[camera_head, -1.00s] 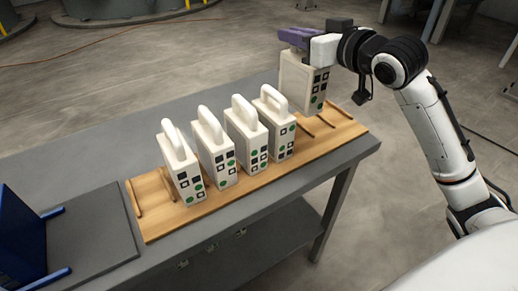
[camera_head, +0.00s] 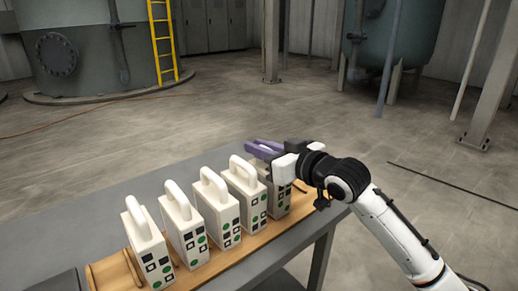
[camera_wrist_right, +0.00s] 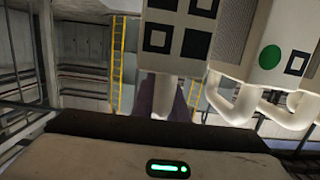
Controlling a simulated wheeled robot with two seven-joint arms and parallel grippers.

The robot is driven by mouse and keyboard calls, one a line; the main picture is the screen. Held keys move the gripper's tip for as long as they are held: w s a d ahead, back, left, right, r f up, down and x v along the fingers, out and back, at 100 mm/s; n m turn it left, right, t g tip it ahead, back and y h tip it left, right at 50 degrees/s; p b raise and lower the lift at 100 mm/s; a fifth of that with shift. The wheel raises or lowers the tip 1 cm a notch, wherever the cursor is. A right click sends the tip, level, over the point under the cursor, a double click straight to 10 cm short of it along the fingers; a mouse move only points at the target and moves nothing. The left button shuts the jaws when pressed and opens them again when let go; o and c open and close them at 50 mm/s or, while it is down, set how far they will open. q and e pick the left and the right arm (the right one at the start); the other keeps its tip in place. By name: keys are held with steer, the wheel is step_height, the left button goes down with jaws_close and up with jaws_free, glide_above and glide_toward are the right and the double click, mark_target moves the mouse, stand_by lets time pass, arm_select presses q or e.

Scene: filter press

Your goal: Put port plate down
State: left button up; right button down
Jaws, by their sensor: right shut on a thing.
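My right gripper (camera_head: 262,150), with purple fingers, is shut on the handle of a white port plate (camera_head: 279,200) with dark squares and green dots. The held port plate is upright at the far right end of a row of similar plates, close beside its neighbour (camera_head: 244,191). It appears at board level, but its lower edge is partly hidden, so I cannot tell whether it rests on the board. In the right wrist view the held plate (camera_wrist_right: 180,28) hangs at the top, its handle between the purple fingers. My left gripper is not in view.
Several white plates stand in a row on a wooden board (camera_head: 245,251) with pegs, on a grey table (camera_head: 121,204). A bare part of the board shows at its left end. A dark panel (camera_head: 52,284) lies at the lower left.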

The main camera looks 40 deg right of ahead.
steer(key=c, duration=1.7)
jaws_free()
steer(key=shift+f, duration=0.1)
steer(key=shift+c, duration=0.2)
steer(key=shift+s, duration=0.15)
steer(key=s+r, duration=0.2)
steer(key=s, duration=0.9)
steer(key=shift+s+d, duration=0.25)
steer(key=shift+d, duration=0.2)
